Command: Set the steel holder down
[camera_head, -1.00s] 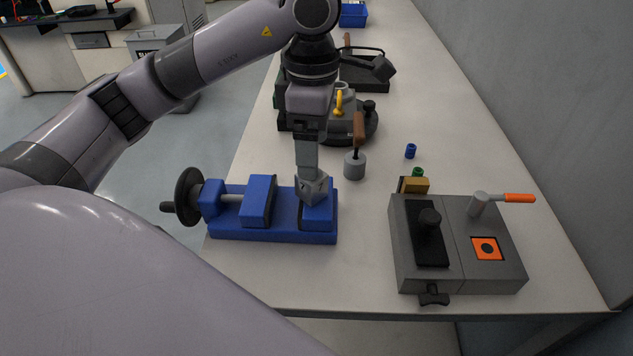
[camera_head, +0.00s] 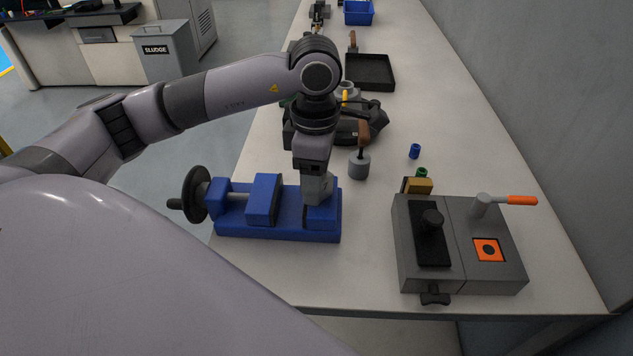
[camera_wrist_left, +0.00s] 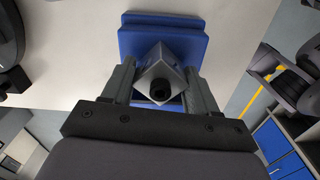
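The steel holder (camera_wrist_left: 158,72) is a grey, square-edged block with a round black opening. In the left wrist view it sits between the two fingers of my left gripper (camera_wrist_left: 161,82), which look closed against its sides. In the head view my left gripper (camera_head: 318,178) points down over the right end of the blue vise (camera_head: 275,226). The holder is mostly hidden there behind the fingers, at or just above the vise's right block. I cannot tell whether its underside touches the blue surface. My right gripper is out of view.
A grey fixture with an orange handle (camera_head: 408,270) stands to the right of the vise. A brown-handled grey tool (camera_head: 359,166) stands close behind the gripper. Small blue (camera_head: 414,151) and green pieces lie farther right. A black tray (camera_head: 391,73) is farther back.

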